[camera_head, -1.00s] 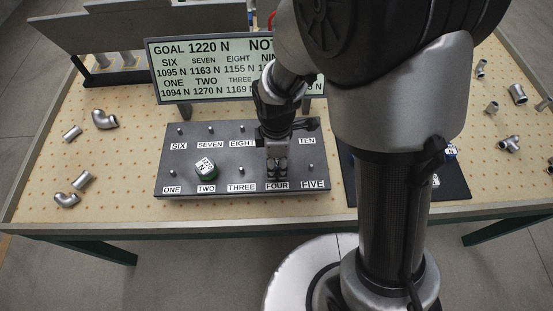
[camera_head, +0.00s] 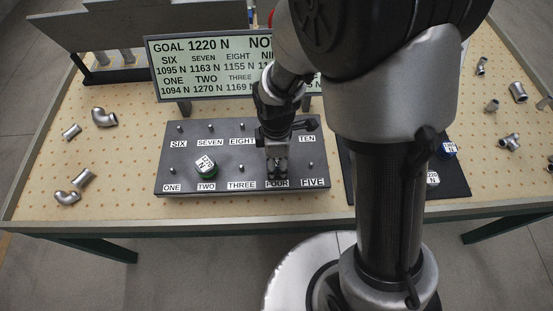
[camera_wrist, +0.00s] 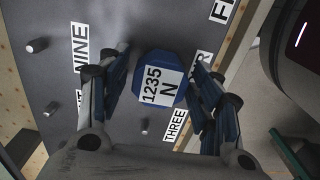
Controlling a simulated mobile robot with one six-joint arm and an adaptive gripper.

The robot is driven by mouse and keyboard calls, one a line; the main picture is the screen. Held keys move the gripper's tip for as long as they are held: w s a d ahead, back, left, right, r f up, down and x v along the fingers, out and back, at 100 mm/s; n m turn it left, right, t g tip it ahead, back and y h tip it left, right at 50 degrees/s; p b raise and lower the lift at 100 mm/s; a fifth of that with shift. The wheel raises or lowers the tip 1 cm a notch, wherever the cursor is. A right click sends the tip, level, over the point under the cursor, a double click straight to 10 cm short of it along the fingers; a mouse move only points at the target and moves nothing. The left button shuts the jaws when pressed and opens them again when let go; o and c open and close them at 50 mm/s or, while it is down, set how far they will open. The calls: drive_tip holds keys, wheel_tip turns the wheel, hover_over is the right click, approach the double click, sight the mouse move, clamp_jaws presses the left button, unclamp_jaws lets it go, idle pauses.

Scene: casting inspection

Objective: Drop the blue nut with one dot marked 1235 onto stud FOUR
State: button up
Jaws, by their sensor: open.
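The blue nut (camera_wrist: 158,78), with a white label reading 1235 N, sits between the fingers of my gripper (camera_wrist: 158,88) in the wrist view. The fingers are open, one on each side of it. No dot shows on the visible faces. In the head view my gripper (camera_head: 277,178) is low over the dark stud board (camera_head: 225,184), right behind the FOUR label (camera_head: 277,184), and hides the nut. Stud FOUR itself is hidden, so I cannot see how the nut sits on it.
A green nut (camera_head: 206,172) with a white-labelled top is at TWO. A black mat (camera_head: 455,184) at right holds a blue nut (camera_head: 448,150) and a nut labelled 1220 N (camera_head: 432,179). A display panel (camera_head: 182,98) stands behind the board. Pipe fittings (camera_head: 104,118) lie around.

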sight(277, 161)
drive_tip(key=shift+o, duration=0.3)
wheel_tip(277, 161, up, 12)
idle(0.5)
idle(0.3)
drive_tip(key=s+d+r+m+t, duration=0.4)
drive_tip(key=s+d+r+m, duration=0.6)
drive_tip(key=m, duration=0.7)
drive_tip(key=s+r, duration=0.2)
drive_tip(key=s, duration=0.1)
drive_tip(key=shift+s+d+m+t, duration=0.3)
drive_tip(key=shift+d, duration=0.1)
